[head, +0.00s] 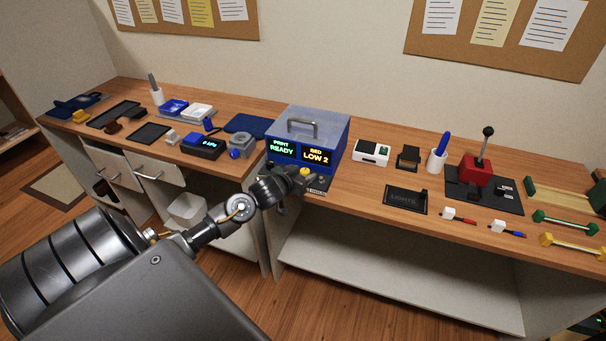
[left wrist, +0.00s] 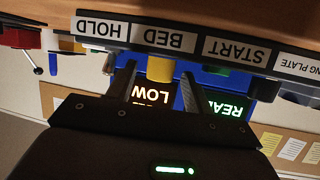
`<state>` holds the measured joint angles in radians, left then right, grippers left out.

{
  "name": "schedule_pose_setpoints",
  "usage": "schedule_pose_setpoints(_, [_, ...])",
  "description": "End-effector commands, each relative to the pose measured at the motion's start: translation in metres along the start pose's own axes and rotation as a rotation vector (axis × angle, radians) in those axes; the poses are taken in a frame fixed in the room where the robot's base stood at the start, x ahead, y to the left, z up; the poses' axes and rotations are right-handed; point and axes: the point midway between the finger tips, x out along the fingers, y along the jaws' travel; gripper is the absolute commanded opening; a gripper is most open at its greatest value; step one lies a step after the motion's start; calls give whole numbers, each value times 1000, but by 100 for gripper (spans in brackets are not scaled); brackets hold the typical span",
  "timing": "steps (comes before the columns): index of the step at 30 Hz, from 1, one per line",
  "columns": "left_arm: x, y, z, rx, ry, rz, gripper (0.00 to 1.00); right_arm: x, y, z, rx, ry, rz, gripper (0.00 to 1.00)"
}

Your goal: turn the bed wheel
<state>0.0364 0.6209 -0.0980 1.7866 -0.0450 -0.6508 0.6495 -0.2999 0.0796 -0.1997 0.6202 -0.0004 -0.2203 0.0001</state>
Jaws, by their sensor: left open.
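The bed wheel is a small yellow knob (head: 305,171) at the front of the blue printer-like box (head: 336,136). It also shows in the left wrist view (left wrist: 160,69), upside down, beside the BED label (left wrist: 164,39). My left gripper (head: 296,180) is at the front of the box by the knob. In the left wrist view its two fingers (left wrist: 155,85) are open, and the knob shows between them; I cannot tell whether they touch it. The box's screen (head: 316,155) reads BED LOW 2. My right gripper is not in view.
HOLD (left wrist: 101,28) and START (left wrist: 237,50) labels flank the BED label. A white device (head: 371,152) and a black tray (head: 406,200) lie right of the box. A blue device (head: 203,146) stands left. The bench front edge is just below the control strip.

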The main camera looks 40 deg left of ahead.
Motion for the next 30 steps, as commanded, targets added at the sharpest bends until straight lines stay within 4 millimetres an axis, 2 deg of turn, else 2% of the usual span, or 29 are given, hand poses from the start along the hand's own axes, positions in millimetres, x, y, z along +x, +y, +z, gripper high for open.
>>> schedule_pose_setpoints(10, [4, 1, 0, 0, 0, 1, 52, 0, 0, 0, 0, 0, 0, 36])
schedule_pose_setpoints(20, [4, 1, 0, 0, 0, 1, 8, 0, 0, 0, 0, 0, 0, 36])
schedule_pose_setpoints(21, [4, 5, 0, -1, 0, 2, 7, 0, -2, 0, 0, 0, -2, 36])
schedule_pose_setpoints(30, [3, -1, -2, 21, 0, 45, 7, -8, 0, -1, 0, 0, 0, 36])
